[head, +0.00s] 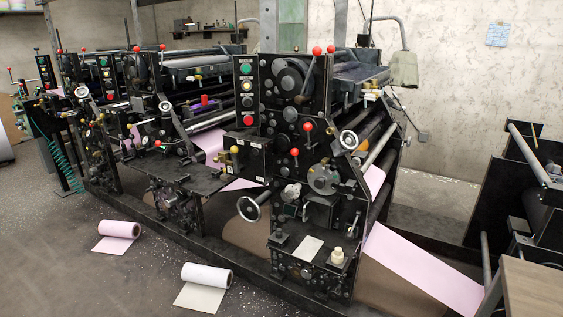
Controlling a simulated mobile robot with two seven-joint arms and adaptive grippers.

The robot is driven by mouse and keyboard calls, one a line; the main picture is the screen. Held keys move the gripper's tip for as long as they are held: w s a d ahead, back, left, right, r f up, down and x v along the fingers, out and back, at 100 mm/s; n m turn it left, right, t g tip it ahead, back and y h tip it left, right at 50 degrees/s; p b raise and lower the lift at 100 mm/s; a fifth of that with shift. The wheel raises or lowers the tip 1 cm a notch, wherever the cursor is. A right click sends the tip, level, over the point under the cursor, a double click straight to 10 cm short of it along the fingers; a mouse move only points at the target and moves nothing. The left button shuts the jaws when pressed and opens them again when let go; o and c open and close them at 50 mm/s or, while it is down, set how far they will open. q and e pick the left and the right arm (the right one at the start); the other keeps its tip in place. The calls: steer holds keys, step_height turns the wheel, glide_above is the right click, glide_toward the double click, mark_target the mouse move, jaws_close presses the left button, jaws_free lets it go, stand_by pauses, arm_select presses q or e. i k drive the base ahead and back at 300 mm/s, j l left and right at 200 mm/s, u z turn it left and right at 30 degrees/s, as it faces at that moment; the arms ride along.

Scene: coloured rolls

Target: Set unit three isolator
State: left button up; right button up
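A black printing press has three units in a row. The nearest unit (288,110) is at centre right, the middle unit (143,120) is left of it and the far unit (70,75) is at the far left. A black box (255,158) with white labels and a yellow-knobbed lever (234,163) sticks out from the nearest unit's left side. It may be an isolator, but its label is too small to read. I cannot tell which unit is three. Neither of my grippers shows in the head view.
A button panel (247,91) and red-knobbed levers (317,51) are on the nearest unit. A pink roll (118,229) and a white roll (206,275) lie on the floor in front. A wooden surface (535,288) is at lower right.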

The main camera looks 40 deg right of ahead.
mark_target(238, 167)
steer(key=z, duration=1.1)
